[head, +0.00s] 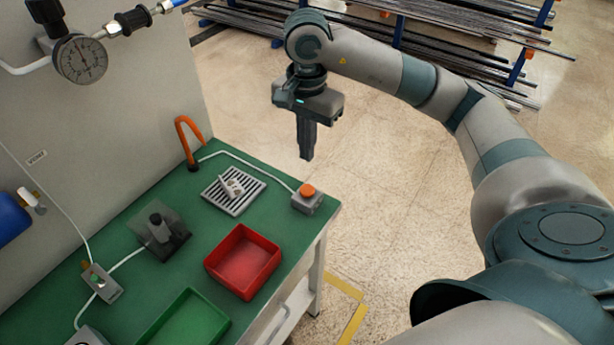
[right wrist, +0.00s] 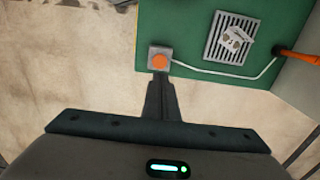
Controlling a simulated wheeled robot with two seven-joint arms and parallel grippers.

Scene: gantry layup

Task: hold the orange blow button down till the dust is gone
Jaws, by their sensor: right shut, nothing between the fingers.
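The orange blow button (head: 307,190) sits on a small grey box (head: 305,204) at the right corner of the green bench. In the right wrist view the button (right wrist: 160,62) shows just beyond my fingertips. My right gripper (head: 306,156) is shut and empty, pointing down. It hangs above the button, apart from it in the head view. A light part (head: 234,186) lies on a slotted grate (head: 246,203); it also shows in the right wrist view (right wrist: 234,40). Dust on it is too small to tell. An orange nozzle (head: 188,140) stands behind the grate. My left gripper is not in view.
A red bin (head: 243,262) and a green bin (head: 186,322) stand on the bench. A dark device (head: 162,234) and a small switch box (head: 101,283) are farther left. A pressure gauge (head: 81,59) is on the wall. Open floor lies right of the bench.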

